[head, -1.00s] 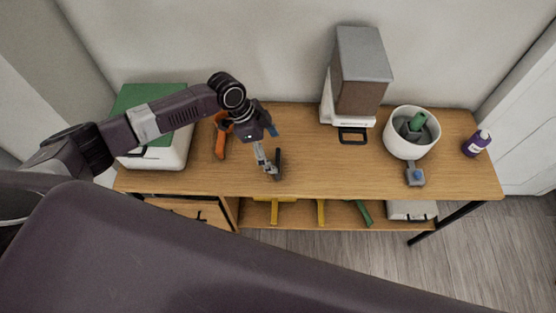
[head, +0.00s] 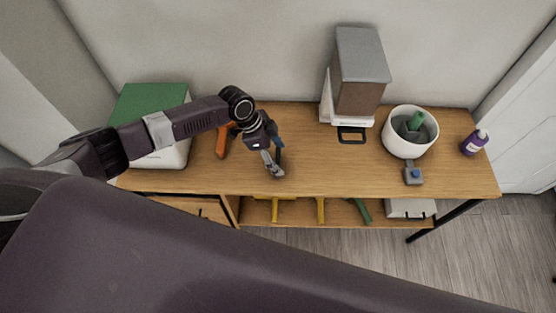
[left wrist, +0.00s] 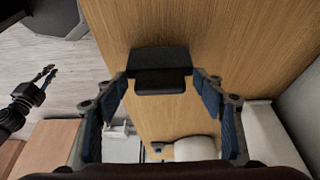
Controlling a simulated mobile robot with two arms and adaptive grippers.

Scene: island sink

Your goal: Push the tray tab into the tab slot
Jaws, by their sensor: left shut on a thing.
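My left gripper (head: 277,170) is over the middle of the wooden tabletop, near its front edge. In the left wrist view, my left gripper (left wrist: 160,78) has its fingertips against both sides of a small black block (left wrist: 160,60). The fingers hide most of this block in the head view. A black frame (head: 351,135) lies in front of the white base of a tall brown and grey appliance (head: 361,75), right of the gripper. I cannot tell which part is the tray tab or the slot. My right gripper (left wrist: 47,76) shows small in the left wrist view, over the floor.
A white pot (head: 397,145) with a green item and a small grey piece (head: 413,173) stand right of the frame, then a purple bottle (head: 475,142). An orange tool (head: 222,140) and a green-topped white box (head: 150,100) are left.

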